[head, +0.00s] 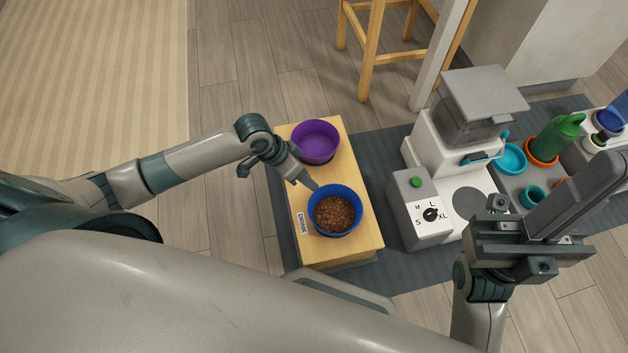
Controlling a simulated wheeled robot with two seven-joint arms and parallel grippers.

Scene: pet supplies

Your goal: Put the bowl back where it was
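A blue bowl (337,212) full of brown kibble sits upright on the near part of a wooden stand (364,190), beside a label that seems to read "DRINK". A purple bowl (316,141), which looks empty, sits on the far part of the stand. My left gripper (309,184) reaches in from the left, its fingertips at the blue bowl's upper left rim. Whether its fingers pinch the rim is too small to tell. My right gripper (570,200) is raised at the right, away from both bowls, with nothing visible in it; its finger gap is unclear.
A white and grey dispenser (435,202) with a size dial and green button stands right of the stand. Cyan bowls (511,158) and a green bottle (555,138) stand farther right. A dark mat (377,167) lies below. A wooden stool (372,50) is behind.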

